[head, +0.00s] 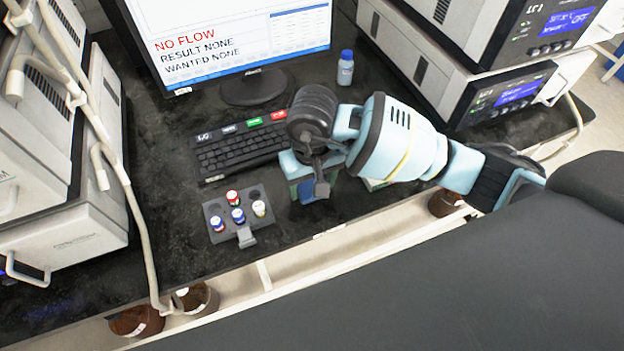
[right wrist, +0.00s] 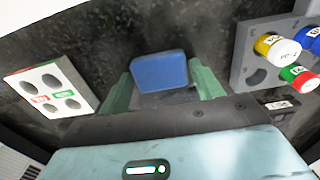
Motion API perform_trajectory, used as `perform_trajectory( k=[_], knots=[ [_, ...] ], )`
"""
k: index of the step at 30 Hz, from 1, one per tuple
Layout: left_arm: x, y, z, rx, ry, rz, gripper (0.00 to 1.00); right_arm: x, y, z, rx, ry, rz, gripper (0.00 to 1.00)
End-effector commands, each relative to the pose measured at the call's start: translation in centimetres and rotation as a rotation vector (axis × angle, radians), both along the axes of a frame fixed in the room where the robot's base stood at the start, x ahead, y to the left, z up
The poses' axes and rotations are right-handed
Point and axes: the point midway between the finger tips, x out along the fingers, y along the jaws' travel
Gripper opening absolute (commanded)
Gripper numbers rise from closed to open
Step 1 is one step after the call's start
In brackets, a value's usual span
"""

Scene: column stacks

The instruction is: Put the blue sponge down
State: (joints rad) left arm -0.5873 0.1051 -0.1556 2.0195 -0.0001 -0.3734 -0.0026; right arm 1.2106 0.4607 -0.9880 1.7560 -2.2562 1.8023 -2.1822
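The blue sponge (right wrist: 160,72) sits between the two green fingers of my right gripper (right wrist: 162,82) in the right wrist view. Both fingers appear to press on its sides, so the gripper looks shut on it. In the head view the sponge (head: 308,191) shows as a small blue patch below my right gripper (head: 303,178), low over the black bench (head: 165,240) near its front edge. My wrist hides part of it. I cannot tell whether its underside touches the bench. My left gripper is in neither view.
A grey rack (head: 220,247) with several capped vials stands left of the sponge. A white rack with holes (right wrist: 48,103) lies on the other side. A keyboard (head: 232,155), monitor (head: 240,35) and blue-capped bottle (head: 345,70) stand behind. Bench left of the grey rack is clear.

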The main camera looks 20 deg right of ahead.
Motion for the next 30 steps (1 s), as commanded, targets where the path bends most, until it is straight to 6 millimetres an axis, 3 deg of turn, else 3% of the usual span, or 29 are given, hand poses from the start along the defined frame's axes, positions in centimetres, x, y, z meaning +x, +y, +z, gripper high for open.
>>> perform_trajectory(
  k=[3,11,16,30],
  knots=[
    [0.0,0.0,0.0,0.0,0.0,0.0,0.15,0.0,0.0,0.1,0.0,-0.001,0.0,0.8],
    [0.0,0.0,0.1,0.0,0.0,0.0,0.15,0.0,0.0,0.1,0.0,-0.001,0.0,0.8],
    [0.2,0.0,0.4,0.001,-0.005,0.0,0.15,0.2,0.0,1.3,0.002,-0.005,0.0,0.8],
    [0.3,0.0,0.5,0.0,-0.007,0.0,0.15,0.1,0.0,10.0,0.001,-0.005,0.0,0.8]
  ],
)
